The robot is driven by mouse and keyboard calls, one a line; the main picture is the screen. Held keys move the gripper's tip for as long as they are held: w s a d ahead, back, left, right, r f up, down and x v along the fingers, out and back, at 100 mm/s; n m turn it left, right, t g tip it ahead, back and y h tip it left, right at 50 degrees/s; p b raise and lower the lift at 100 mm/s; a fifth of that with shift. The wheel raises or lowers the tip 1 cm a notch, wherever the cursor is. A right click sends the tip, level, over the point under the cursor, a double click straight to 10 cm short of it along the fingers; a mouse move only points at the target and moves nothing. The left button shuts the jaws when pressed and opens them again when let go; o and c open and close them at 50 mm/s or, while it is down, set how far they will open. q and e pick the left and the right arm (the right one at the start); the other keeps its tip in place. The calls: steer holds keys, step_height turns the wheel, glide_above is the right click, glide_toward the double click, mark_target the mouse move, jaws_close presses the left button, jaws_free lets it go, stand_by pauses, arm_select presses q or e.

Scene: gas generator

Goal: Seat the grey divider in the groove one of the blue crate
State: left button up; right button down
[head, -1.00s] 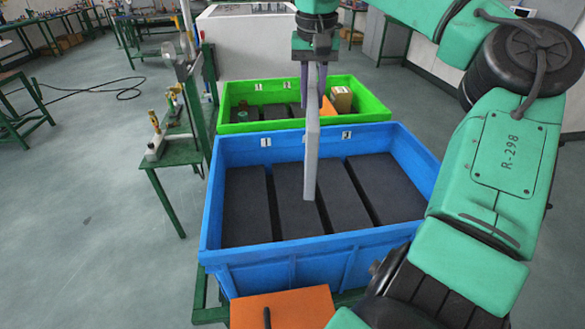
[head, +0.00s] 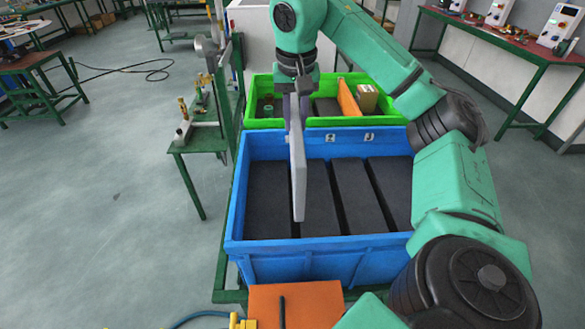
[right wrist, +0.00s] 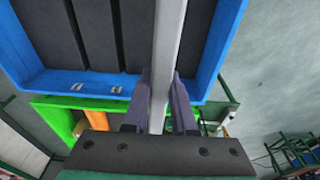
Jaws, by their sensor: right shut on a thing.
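My right gripper (head: 293,100) is shut on the upper end of the grey divider (head: 298,170). The divider hangs nearly upright over the blue crate (head: 310,262). It also shows between the purple fingers in the right wrist view (right wrist: 168,60). The crate holds several long dark blocks with narrow grooves between them. The divider covers the groove between the two leftmost blocks in the head view and looks roughly in line with it. Its lower end is visible; I cannot tell its exact height. Two white labels show right of it; any label behind it is hidden.
A green crate (head: 390,120) behind holds an orange divider (head: 348,98) and a small cardboard box (head: 366,97). A green stand (head: 200,140) with fixtures is on the left. An orange panel (head: 297,305) lies in front of the blue crate.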

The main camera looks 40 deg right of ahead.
steer(key=shift+w+a+b, duration=0.15)
steer(key=shift+a+b, duration=0.15)
steer(key=shift+b, duration=0.05)
steer(key=f+b, duration=0.1)
steer(key=f, duration=0.1)
steer(key=f+b, duration=0.2)
steer(key=f, duration=0.1)
steer(key=f+b, duration=0.2)
steer(key=f, duration=0.1)
steer(key=shift+s+d, duration=0.2)
steer(key=shift+s, duration=0.1)
step_height(320, 180, down, 11)
steer(key=shift+w+f+p, duration=0.15)
steer(key=shift+p, duration=0.15)
steer(key=c, duration=0.7)
jaws_free()
steer(key=shift+f, duration=0.1)
steer(key=r, duration=0.4)
steer(key=s+a+r, duration=0.1)
steer(key=r, duration=0.7)
steer(key=shift+s+a+r+b, duration=0.1)
steer(key=shift+s+a+b, duration=0.05)
steer(key=shift+s+b, duration=0.15)
